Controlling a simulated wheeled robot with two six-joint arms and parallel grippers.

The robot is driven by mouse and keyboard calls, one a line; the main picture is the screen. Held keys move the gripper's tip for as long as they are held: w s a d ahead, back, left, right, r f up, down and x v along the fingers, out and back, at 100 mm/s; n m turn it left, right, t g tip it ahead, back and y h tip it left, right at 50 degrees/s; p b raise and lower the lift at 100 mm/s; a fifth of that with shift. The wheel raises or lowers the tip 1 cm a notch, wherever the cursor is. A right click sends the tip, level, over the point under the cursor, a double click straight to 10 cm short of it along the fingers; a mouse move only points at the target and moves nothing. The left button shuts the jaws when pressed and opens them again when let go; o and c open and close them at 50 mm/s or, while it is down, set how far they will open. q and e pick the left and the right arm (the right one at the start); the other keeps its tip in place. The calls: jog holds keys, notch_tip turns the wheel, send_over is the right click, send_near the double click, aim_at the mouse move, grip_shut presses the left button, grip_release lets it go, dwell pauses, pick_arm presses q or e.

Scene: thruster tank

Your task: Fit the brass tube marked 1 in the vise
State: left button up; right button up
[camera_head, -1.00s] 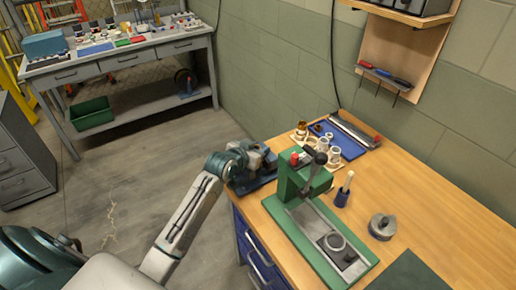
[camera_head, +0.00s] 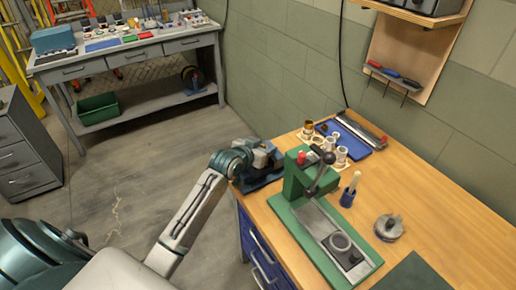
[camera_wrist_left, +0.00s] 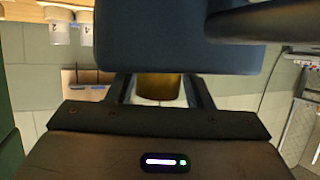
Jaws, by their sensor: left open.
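The blue vise (camera_head: 264,180) sits at the near left corner of the wooden bench, and its blue body (camera_wrist_left: 232,55) fills the upper middle of the left wrist view. A brass tube (camera_wrist_left: 158,88) shows just below the vise body there; its far end is hidden by the vise, and no mark is readable. My left gripper (camera_wrist_left: 160,96) has its fingers on both sides of the tube, with a gap on each side. In the head view my left gripper (camera_head: 262,157) is at the vise and covers part of it. I cannot tell whether the vise jaws clamp the tube.
A green press (camera_head: 300,185) stands just right of the vise. Behind it are several labelled white cups (camera_head: 341,154) and a blue tray (camera_head: 350,141). A blue holder (camera_head: 347,199) and a round metal part (camera_head: 388,228) stand further right. The block wall closes off the back.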

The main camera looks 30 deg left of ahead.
pick_arm(q)
jog(key=shift+s+f, duration=0.5)
jog(key=shift+f, duration=0.1)
jog(key=v, duration=0.3)
jog(key=b+v, duration=0.1)
jog(key=v, duration=0.2)
jog(key=r+b+v, duration=0.1)
jog(key=v, duration=0.2)
jog(key=shift+w+a, duration=0.1)
jog(key=shift+s+r, duration=0.4)
jog(key=shift+s, duration=0.1)
